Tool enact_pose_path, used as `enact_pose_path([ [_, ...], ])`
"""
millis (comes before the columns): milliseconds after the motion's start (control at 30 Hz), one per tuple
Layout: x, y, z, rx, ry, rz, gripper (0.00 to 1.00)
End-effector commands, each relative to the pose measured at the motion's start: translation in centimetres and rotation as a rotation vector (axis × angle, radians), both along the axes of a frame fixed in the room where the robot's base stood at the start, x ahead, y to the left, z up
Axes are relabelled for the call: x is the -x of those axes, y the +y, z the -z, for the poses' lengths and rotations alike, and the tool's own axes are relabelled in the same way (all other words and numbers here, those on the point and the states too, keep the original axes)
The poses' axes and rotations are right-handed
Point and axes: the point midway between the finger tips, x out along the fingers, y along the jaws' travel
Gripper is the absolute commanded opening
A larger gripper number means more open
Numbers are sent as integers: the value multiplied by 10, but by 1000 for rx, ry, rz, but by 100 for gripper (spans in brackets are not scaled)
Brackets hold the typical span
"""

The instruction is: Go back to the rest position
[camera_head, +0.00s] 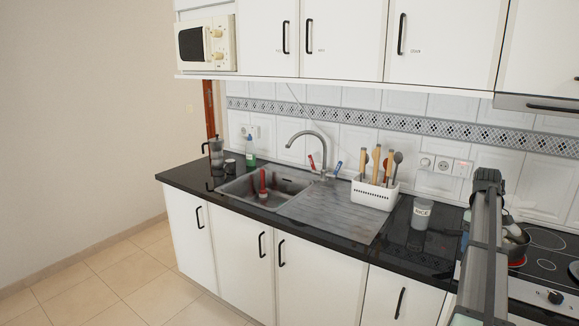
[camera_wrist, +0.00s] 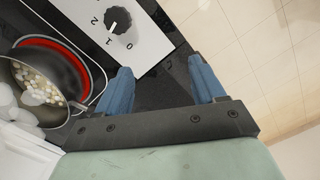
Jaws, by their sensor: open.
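In the wrist view my gripper (camera_wrist: 162,70) is open, with its two blue fingers apart and nothing between them. It is over the edge of the black worktop, near a white panel with a black knob (camera_wrist: 117,20). A pot (camera_wrist: 72,108) with small pale pieces in it lies to its left. In the head view my arm rises at the right, in front of the stove (camera_head: 545,262); the gripper itself is hidden or out of frame there.
In the head view the pot (camera_head: 515,246) stands on the stove, partly behind my arm. A rice jar (camera_head: 421,214), a white utensil basket (camera_head: 374,195) and a sink (camera_head: 238,187) are to the left. Open tiled floor (camera_head: 120,267) lies at the lower left.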

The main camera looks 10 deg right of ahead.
Motion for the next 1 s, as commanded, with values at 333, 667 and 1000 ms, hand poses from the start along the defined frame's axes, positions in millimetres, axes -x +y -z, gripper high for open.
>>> enact_pose_path([
  [333,-41,148,76,17,159,-143,69],
  [667,-37,224,190,8,215,-126,69],
  [1000,-3,299,306,-5,260,-73,69],
])
